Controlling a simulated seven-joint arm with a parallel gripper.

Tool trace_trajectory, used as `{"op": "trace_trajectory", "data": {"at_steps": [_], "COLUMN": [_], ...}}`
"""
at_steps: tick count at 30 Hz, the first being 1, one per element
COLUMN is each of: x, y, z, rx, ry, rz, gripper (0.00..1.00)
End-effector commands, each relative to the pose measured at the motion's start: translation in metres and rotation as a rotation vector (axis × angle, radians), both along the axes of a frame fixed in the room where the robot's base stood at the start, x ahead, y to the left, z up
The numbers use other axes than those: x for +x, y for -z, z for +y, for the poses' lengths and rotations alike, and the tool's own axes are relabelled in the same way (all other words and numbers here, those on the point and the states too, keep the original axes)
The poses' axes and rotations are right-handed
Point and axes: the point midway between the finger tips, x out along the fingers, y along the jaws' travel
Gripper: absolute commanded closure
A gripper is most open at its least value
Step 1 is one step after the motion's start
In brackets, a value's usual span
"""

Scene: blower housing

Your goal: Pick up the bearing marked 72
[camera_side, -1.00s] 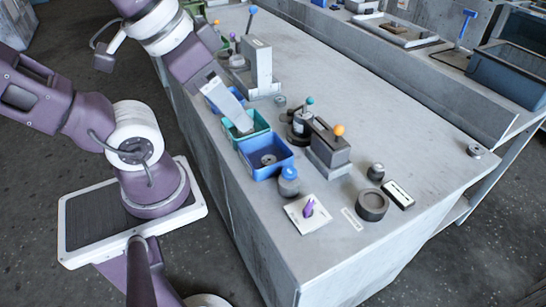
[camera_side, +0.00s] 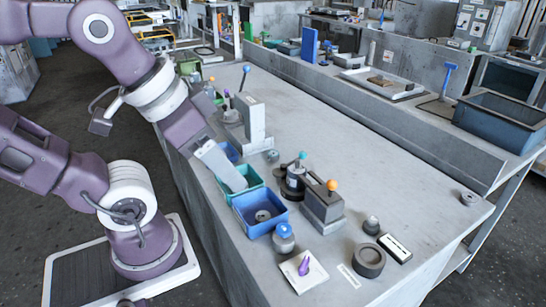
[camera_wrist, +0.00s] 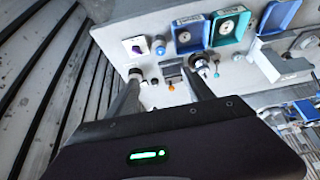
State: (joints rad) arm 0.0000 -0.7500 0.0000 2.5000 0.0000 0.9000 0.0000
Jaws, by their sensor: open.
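No marking of 72 is legible in either view. A grey ring-shaped bearing (camera_side: 263,215) lies in the front blue bin (camera_side: 248,230); it also shows in the wrist view (camera_wrist: 184,37). Another pale bearing (camera_wrist: 228,27) lies in the teal bin (camera_wrist: 214,35). My gripper (camera_side: 240,187) hangs over the teal bin in the side view and hides most of its inside. In the wrist view my gripper (camera_wrist: 160,73) has its two dark fingers apart, with nothing seen held between them.
A second blue bin (camera_side: 229,151) stands behind the teal one. A block with an orange knob (camera_side: 324,203), a blue-topped part (camera_side: 284,238), a purple piece on a white plate (camera_side: 303,267) and a dark ring (camera_side: 369,260) stand nearby. The table's right half is mostly clear.

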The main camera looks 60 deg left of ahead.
Motion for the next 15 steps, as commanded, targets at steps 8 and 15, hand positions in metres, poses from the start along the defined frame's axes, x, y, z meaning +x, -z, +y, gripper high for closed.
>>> {"op": "trace_trajectory", "data": {"at_steps": [8,15], "x": [0.005,0.131], "y": [-0.003,-0.025], "z": [0.001,0.062], "rx": [-0.005,-0.129], "ry": [-0.018,-0.442], "rz": [0.006,0.16], "gripper": [0.39,0.39]}}
